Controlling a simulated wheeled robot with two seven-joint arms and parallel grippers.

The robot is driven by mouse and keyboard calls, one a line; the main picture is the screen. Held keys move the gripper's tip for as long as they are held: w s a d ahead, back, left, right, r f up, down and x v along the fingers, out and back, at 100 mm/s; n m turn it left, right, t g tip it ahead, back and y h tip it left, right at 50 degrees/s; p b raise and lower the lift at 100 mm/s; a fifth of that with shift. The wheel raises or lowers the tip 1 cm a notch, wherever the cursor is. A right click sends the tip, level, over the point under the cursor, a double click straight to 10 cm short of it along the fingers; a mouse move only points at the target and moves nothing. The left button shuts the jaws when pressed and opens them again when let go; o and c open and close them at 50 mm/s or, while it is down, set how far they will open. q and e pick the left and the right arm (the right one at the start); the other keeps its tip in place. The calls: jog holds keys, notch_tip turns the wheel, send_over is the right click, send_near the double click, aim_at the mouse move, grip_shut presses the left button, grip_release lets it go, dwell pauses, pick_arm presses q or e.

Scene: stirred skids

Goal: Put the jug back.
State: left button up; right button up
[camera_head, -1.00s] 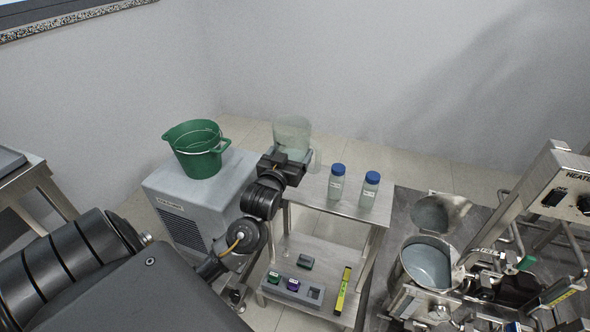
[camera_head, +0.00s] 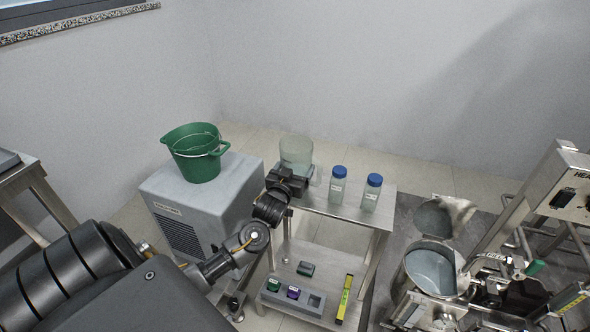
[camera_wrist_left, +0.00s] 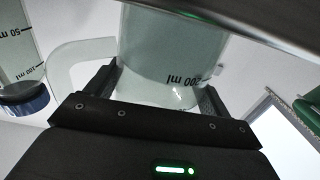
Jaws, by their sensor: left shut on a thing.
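The jug (camera_head: 296,150) is clear, faintly green, and stands upright in my left gripper (camera_head: 291,173) at the back left of the small steel trolley's top (camera_head: 340,207). The gripper hides its lower part, so I cannot tell whether its base touches the top. In the left wrist view the jug (camera_wrist_left: 172,45) fills the space between the two fingers (camera_wrist_left: 160,92), with a 200 ml mark and its pale handle (camera_wrist_left: 70,65) at the left. My right gripper is not in view.
Two blue-capped bottles (camera_head: 338,185) (camera_head: 371,192) stand right of the jug. A green bucket (camera_head: 197,160) sits on a grey chiller unit (camera_head: 165,190) at the left. A steel vessel (camera_head: 430,270) stands at the right. The trolley's lower shelf holds small coloured items and a yellow level (camera_head: 343,300).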

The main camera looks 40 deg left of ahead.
pick_arm(q)
jog(key=o, duration=1.6)
jog(key=shift+s+r, duration=0.1)
jog(key=shift+r, duration=0.05)
jog(key=p+v, duration=0.1)
jog(key=v, duration=0.9)
jog(key=s+d+f+m+g+h, duration=0.2)
jog(key=s+d+f+g, duration=0.2)
jog(key=s+d+f, duration=0.3)
jog(key=s+d+f+m+g+h, duration=0.1)
jog(key=s+d+f+g+h, duration=0.3)
jog(key=f, duration=0.5)
jog(key=s+d+f+m+g, duration=0.1)
jog(key=s+d+g, duration=0.1)
jog(key=s, duration=0.2)
jog(key=s+d+f+m+g, duration=0.1)
jog(key=s+d+f+g, duration=0.1)
jog(key=s, duration=0.3)
jog(key=s+d+f+m+g, duration=0.1)
jog(key=s+d+f, duration=0.1)
jog(key=s+d, duration=0.1)
jog(key=shift+s+f+g, duration=0.15)
jog(key=shift+s+g, duration=0.25)
jog(key=shift+s, duration=0.25)
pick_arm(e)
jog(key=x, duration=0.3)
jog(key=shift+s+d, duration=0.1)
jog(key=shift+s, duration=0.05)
